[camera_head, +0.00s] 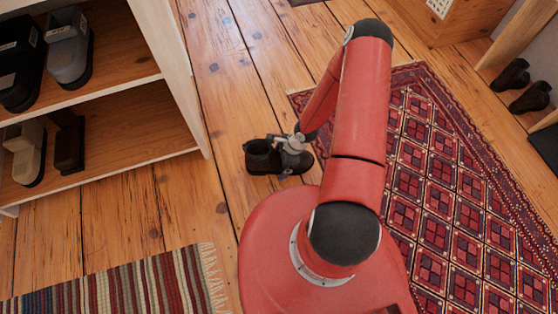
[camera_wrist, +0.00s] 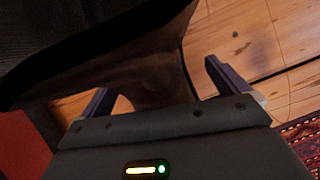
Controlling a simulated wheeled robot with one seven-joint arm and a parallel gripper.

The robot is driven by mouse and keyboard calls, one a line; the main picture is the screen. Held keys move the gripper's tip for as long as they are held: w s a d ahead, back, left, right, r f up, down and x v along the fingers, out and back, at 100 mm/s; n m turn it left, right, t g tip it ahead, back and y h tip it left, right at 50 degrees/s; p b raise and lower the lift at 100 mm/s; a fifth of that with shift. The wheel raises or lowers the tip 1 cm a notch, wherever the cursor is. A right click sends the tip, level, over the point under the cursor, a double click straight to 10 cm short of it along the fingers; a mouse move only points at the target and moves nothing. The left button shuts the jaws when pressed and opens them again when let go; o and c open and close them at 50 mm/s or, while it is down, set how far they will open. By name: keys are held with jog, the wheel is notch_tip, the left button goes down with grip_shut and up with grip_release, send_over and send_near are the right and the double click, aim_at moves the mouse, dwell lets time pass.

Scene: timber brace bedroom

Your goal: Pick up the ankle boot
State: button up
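A dark ankle boot (camera_head: 262,158) stands on the wooden floor, between the shelf and the patterned rug, with its shaft opening at the left and its toe at the right. My gripper (camera_head: 291,145) is over the boot's front part and hides some of it. In the wrist view, the boot's dark surface (camera_wrist: 150,78) fills the upper left and reaches between the fingers. My gripper (camera_wrist: 160,92) is open there, one finger on each side of this part. Floor shows between the boot and the fingers, so they look apart from it.
A wooden shelf (camera_head: 130,130) holding several shoes stands at the left. A striped rug (camera_head: 120,285) lies at the front left, and a red patterned rug (camera_head: 440,170) at the right. Another dark pair of footwear (camera_head: 530,97) sits at the far right.

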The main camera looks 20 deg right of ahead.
jog(key=c, duration=1.4)
jog(key=shift+r, duration=0.1)
